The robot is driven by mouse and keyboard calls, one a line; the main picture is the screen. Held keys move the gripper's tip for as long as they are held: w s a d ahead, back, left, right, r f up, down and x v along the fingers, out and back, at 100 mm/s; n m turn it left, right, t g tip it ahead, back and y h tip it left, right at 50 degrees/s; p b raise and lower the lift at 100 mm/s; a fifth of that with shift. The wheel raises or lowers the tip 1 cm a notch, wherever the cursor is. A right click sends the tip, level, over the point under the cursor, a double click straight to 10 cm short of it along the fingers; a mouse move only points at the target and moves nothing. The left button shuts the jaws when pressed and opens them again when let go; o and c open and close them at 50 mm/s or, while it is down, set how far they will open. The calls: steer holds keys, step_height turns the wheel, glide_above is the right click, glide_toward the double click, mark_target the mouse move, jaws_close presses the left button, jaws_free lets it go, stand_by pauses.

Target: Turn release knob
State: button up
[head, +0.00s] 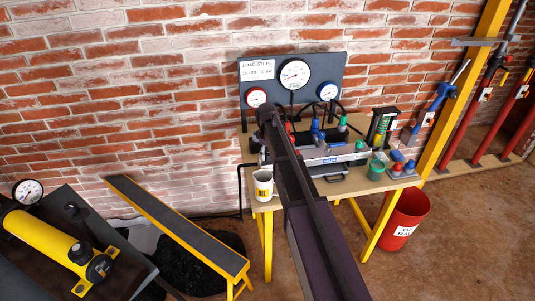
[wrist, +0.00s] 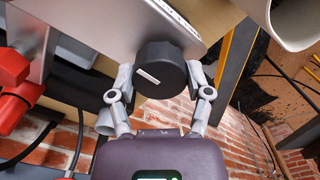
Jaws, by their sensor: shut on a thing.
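The release knob (wrist: 160,69) is black and round with a short white mark on its face. It sits on the side of a silver metal housing (wrist: 110,22) in the wrist view. My gripper (wrist: 160,74) has its two grey fingers shut on the knob, one on each side. The white mark is tilted slightly from the picture's horizontal. In the head view my dark arm reaches to the bench and hides the knob and the fingers. The silver housing also shows there (head: 335,154), on the bench beside my arm.
Red fittings (wrist: 15,85) and a dark hose lie left of my gripper in the wrist view. A red bin (head: 405,215) stands at right.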

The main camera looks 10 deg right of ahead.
steer(key=shift+s+n, duration=0.15)
steer(key=shift+n, duration=0.25)
steer(key=o, duration=1.1)
steer(key=shift+o, duration=0.2)
steer(key=shift+m, duration=0.5)
